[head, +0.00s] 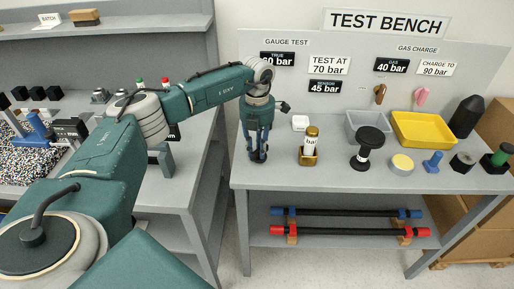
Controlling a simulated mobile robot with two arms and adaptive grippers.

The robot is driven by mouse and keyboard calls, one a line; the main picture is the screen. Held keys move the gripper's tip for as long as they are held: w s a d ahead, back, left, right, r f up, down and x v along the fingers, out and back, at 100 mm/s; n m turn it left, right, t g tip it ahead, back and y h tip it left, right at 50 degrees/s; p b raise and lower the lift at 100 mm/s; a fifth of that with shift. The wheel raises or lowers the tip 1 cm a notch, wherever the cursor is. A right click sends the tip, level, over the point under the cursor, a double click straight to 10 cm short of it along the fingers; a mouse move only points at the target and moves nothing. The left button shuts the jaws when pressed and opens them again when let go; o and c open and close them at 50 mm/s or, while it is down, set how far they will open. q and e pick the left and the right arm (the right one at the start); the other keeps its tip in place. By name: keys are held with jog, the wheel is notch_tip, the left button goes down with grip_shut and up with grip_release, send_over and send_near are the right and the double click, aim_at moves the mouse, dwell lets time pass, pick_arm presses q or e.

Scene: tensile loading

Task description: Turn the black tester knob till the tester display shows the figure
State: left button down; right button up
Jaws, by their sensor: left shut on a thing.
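My left arm comes in from the left and reaches to the left end of the test bench. My left gripper (258,152) points down and is shut on the black tester knob (258,158), which the fingers mostly hide. The tester display (278,59) above, marked TRUE, reads 60 bar. A white card (329,65) beside it says TEST AT 70 bar. A second black display (325,86), marked SENSOR, reads 45 bar. My right gripper is not in view.
A brass-based gauge (309,148) and a black-topped device (367,147) stand right of the gripper. Behind are a grey bin (367,121) and a yellow tray (424,127). A black GAS display (392,66) reads 40 bar. Rods (345,231) lie on the lower shelf.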

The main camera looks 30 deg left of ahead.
pick_arm(q)
jog(key=shift+w+r, duration=0.2)
jog(key=c, duration=1.5)
grip_release()
jog(key=shift+s+f, duration=0.1)
notch_tip(320, 180, up, 12)
jog(key=shift+r, duration=0.1)
